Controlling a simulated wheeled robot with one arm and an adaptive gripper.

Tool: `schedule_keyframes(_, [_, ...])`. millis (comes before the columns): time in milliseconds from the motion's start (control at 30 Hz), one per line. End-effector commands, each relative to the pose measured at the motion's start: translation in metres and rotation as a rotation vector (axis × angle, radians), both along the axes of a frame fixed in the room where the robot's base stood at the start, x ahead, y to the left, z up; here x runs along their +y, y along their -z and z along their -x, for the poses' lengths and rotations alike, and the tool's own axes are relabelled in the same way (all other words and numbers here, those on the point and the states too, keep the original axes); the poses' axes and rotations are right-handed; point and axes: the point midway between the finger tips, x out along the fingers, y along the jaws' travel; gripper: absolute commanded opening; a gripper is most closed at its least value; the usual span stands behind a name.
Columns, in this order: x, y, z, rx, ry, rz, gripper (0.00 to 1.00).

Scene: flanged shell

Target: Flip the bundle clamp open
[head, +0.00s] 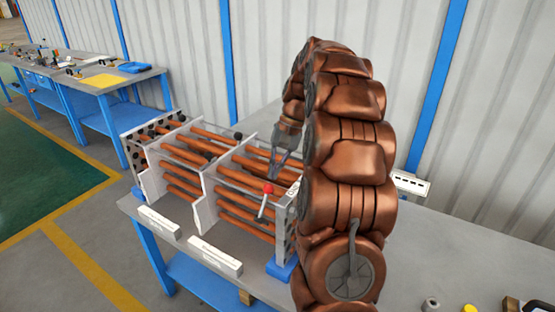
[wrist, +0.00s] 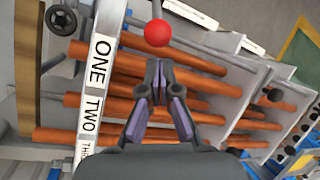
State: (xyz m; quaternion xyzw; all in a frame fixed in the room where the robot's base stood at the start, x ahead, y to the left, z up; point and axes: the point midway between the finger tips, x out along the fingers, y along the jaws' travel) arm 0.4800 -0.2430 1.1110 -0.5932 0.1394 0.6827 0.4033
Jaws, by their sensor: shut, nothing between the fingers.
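The bundle clamp's lever (head: 262,208) stands on the near side of the tube bundle, with a red ball knob (head: 268,187) at its top. The knob also shows at the top of the wrist view (wrist: 158,33). My gripper (head: 276,176) reaches down over the bundle just behind the knob. In the wrist view my fingertips (wrist: 160,78) are together and empty, below the knob and apart from it. The copper-coloured tubes (wrist: 205,92) run beneath the fingers. A plate edge labelled ONE, TWO (wrist: 97,75) lies left of them. The clamp's hinge is not clear.
White plates (head: 205,205) hold the tubes on a grey bench (head: 440,250). Black balls (head: 237,135) stand at the bundle's far side. White labelled blocks (head: 215,256) lie along the front edge. A corrugated wall is behind. The bench right of my arm is mostly clear.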

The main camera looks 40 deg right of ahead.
Motion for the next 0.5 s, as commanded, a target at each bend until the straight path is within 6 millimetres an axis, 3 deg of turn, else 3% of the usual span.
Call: schedule_keyframes(500, [0.012,0.029,0.000,0.001,0.001,-0.001,0.00])
